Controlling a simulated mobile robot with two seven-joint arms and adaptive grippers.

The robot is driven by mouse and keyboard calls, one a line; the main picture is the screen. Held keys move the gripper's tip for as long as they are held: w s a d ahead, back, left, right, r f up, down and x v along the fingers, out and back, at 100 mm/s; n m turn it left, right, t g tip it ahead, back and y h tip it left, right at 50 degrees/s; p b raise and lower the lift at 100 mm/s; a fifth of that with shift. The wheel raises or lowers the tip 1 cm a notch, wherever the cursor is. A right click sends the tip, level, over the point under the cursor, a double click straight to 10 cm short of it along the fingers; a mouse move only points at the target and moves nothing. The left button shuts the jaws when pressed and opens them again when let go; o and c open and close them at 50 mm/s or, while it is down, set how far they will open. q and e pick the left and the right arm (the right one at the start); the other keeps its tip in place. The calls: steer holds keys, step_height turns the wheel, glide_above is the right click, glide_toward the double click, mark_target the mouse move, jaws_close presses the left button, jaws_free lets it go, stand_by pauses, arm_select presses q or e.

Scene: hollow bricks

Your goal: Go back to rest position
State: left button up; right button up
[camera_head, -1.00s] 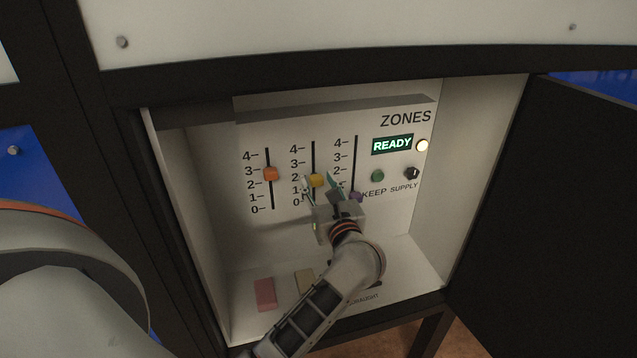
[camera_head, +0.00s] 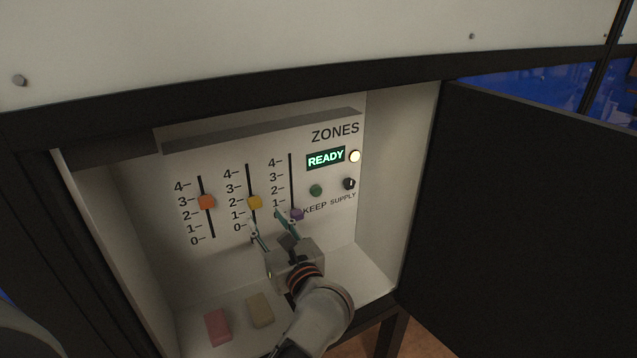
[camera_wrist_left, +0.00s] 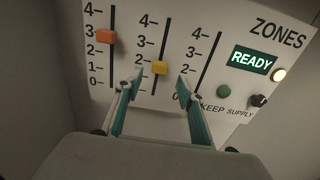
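My left gripper (camera_head: 267,228) is inside the open cabinet, in front of the slider panel. Its two fingers are spread with nothing between them, and it shows open in the left wrist view (camera_wrist_left: 157,82) too. The panel has an orange slider (camera_head: 206,202) near 3, a yellow slider (camera_head: 254,202) near 2 and a purple slider (camera_head: 296,214) low on its track. In the left wrist view the yellow slider (camera_wrist_left: 159,68) appears between the fingertips but beyond them. The purple slider is hidden there. My right gripper is not in view.
The panel has a lit READY display (camera_head: 325,159), a white lamp (camera_head: 355,156), a green button (camera_head: 316,190) and a black knob (camera_head: 349,184). A red block (camera_head: 217,327) and a beige block (camera_head: 260,310) lie on the cabinet floor. The dark door (camera_head: 510,210) stands open at right.

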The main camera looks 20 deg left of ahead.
arm_select(q)
steer(key=s+d+r+m+t+h, duration=0.15)
steer(key=m+t, duration=0.25)
steer(key=m, duration=0.5)
steer(key=s+d+m+t+h, duration=0.1)
steer(key=d+m+t+h, duration=0.15)
steer(key=m+t, duration=0.4)
steer(key=s+d+f+m+g+h, duration=0.25)
steer(key=d+f+m+h, duration=0.85)
steer(key=m, duration=0.9)
steer(key=s+a+f+m+g, duration=0.1)
steer(key=s+f+m+g, duration=0.2)
steer(key=s+f+m, duration=0.2)
steer(key=s+a+f+m+g+h, duration=0.1)
steer(key=s+f+m+g, duration=0.2)
steer(key=f, duration=0.7)
steer(key=s+a+f+m+g, duration=0.1)
steer(key=s+f+m+g, duration=0.1)
steer(key=s+f+m, duration=0.4)
step_height(320, 180, down, 2)
steer(key=shift+s+a+f+m+g+h, duration=0.15)
steer(key=shift+s+a+m+g+h, duration=0.2)
steer(key=shift+m+g, duration=0.1)
